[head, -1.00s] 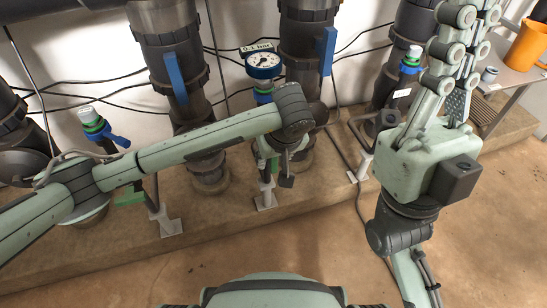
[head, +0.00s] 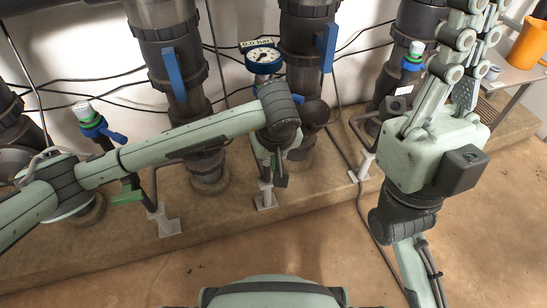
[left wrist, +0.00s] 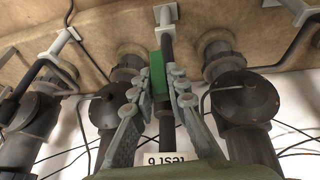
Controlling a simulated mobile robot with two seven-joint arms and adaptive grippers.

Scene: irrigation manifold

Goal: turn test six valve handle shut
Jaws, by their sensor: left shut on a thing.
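The test six valve has a green handle (left wrist: 158,75). In the left wrist view it stands between the fingers of my left gripper (left wrist: 160,85), which is shut on it. An upside-down "test 6" label (left wrist: 165,159) shows below, on the dark pipe. In the head view my left gripper (head: 272,165) hangs under the arm's last joint, in front of the middle pipes; its joint and fingers hide the handle there. My right gripper (head: 462,60) points up at the right, clear of the handle; its fingertips run off the top edge.
A round gauge (head: 263,62) reads 0.0 bar above my left gripper. Thick dark pipes with blue handles (head: 174,73) stand along the wall. Another green handle (head: 128,194) is at the left. An orange jug (head: 528,45) stands on a table at the right.

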